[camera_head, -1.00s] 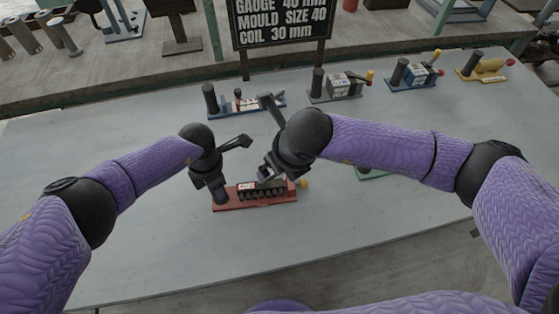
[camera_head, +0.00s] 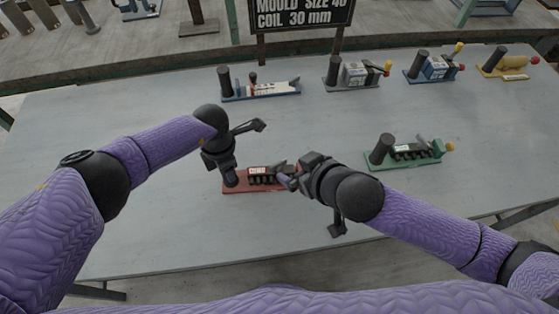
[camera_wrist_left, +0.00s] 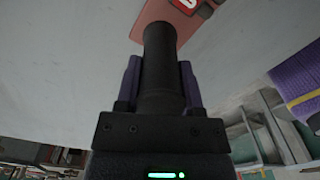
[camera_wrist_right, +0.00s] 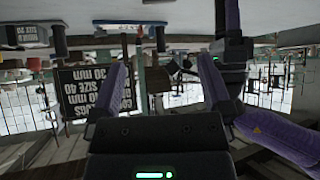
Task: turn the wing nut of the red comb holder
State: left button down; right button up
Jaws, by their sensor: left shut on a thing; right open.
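The red comb holder (camera_head: 240,188) lies on the grey table, with a row of dark teeth and a white label on top; its base and label edge also show in the left wrist view (camera_wrist_left: 178,18). My left gripper (camera_head: 230,176) is shut on the upright black post (camera_wrist_left: 159,60) at the holder's left end. My right gripper (camera_head: 287,179) is at the holder's right end with its fingers apart. It hides that end, so the wing nut cannot be made out, nor whether a finger touches it. The right wrist view shows the open fingers (camera_wrist_right: 163,72) with nothing clearly between them.
A green holder (camera_head: 400,162) stands to the right of my right gripper. A blue-based holder (camera_head: 262,92), a grey one (camera_head: 352,80), another blue one (camera_head: 432,68) and a yellow one (camera_head: 505,65) line the back. The table's front left is clear.

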aim_at(278, 163)
jog(key=x, duration=0.8)
jog(key=s+f+x, duration=0.1)
jog(key=x, duration=0.3)
jog(key=shift+d, duration=0.25)
jog(key=shift+c, duration=0.3)
jog(key=c, duration=1.2)
jog(key=shift+o, duration=0.3)
jog(key=shift+n+g+y, duration=0.3)
jog(key=shift+n+g, duration=0.3)
jog(key=o, duration=1.2)
